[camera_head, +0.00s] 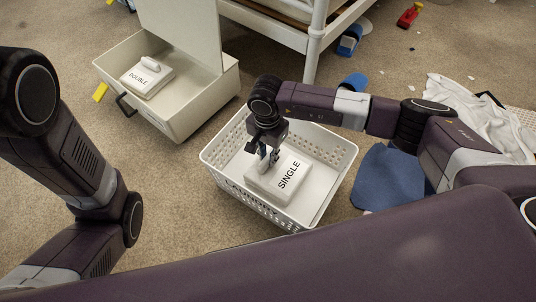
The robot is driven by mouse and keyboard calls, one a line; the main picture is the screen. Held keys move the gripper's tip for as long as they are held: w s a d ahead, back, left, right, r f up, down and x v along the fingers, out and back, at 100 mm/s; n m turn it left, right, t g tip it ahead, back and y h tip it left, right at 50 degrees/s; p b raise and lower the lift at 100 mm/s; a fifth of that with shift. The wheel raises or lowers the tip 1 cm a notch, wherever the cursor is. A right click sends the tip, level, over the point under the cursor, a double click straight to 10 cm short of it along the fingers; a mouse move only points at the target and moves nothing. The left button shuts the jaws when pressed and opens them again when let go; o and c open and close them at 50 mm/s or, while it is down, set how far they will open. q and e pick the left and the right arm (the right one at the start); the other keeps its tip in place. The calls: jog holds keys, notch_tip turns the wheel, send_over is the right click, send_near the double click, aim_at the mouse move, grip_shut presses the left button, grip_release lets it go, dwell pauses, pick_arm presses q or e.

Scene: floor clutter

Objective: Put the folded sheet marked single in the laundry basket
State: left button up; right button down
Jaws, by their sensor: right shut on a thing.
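The white folded sheet marked SINGLE (287,183) is inside the white laundry basket (338,152), within its rim. Whether it touches the basket floor is hard to tell. My right gripper (265,163) reaches down into the basket and is shut on the sheet's left side. The fingertips are partly hidden against the sheet. My left arm shows at the left, but its gripper is out of view.
An open drawer (185,118) at the upper left holds a white folded sheet marked DOUBLE (146,80). A blue cloth (384,178) and white cloth (462,112) lie to the right. A white bed frame (316,40) stands behind. Carpet left of the basket is clear.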

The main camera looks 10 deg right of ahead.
jog(key=c, duration=1.7)
grip_release()
jog(key=shift+c, duration=0.2)
